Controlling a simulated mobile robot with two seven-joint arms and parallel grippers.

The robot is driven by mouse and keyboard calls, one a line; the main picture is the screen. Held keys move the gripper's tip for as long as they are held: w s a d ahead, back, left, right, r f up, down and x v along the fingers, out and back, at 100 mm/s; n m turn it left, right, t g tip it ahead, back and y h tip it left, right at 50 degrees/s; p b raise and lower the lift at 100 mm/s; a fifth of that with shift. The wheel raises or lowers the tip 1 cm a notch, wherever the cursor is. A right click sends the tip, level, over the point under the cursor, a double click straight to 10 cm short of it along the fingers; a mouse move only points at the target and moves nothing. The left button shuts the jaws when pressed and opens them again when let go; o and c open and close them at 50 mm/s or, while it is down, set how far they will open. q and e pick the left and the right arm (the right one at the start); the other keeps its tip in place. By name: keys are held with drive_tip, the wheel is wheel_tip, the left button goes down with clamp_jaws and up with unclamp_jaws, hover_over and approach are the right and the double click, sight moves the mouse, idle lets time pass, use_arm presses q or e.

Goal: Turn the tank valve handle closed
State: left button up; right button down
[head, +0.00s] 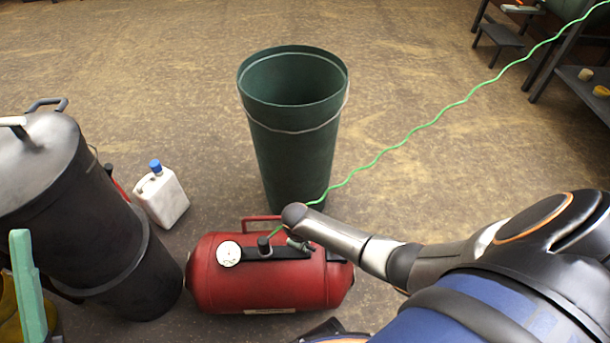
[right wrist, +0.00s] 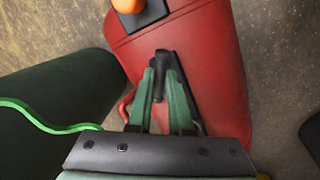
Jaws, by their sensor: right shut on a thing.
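The red tank (head: 285,285) lies on its side on the floor in the head view. A white round gauge (head: 228,253) and a black fitting (head: 264,246) are on its top. In the right wrist view, a small black valve handle (right wrist: 159,84) stands up from the red tank (right wrist: 210,60). My right gripper (right wrist: 161,76) has its two green fingers shut on this handle, one on each side. In the head view my right arm reaches over the tank and mostly hides these fingers. A pale green finger of my left gripper (head: 27,290) shows at the lower left, away from the tank.
A dark green bin (head: 300,150) stands just behind the tank. A green hose (head: 430,122) runs past it to the tank top. A black drum (head: 75,220) and a white jug (head: 161,196) stand at the left. An orange knob (right wrist: 128,4) is on the tank.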

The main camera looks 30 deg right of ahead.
drive_tip(key=shift+a+r+m+p, duration=0.1)
drive_tip(key=shift+m+p, duration=0.25)
drive_tip(key=shift+m, duration=0.65)
drive_tip(key=m, duration=0.2)
drive_tip(key=shift+m+g, duration=0.3)
drive_tip(key=shift+g, duration=0.1)
drive_tip(key=shift+m+p, duration=0.3)
drive_tip(key=shift+m, duration=0.2)
drive_tip(key=shift+w+m+g, duration=0.1)
drive_tip(key=shift+m+g, duration=0.2)
drive_tip(key=shift+m, duration=1.4)
drive_tip(key=shift+m+g, duration=0.3)
drive_tip(key=shift+m, duration=0.8)
use_arm(q)
drive_tip(key=shift+w+a+f+n+y, duration=0.1)
drive_tip(key=shift+w+f+n+y, duration=0.2)
drive_tip(key=shift+w+n+y, duration=0.35)
drive_tip(key=shift+w+a+f+n+y, duration=0.1)
drive_tip(key=shift+w+f+n+y, duration=0.3)
drive_tip(key=shift+y, duration=0.35)
use_arm(e)
drive_tip(key=shift+m, duration=0.4)
use_arm(q)
drive_tip(key=shift+s+r, duration=0.1)
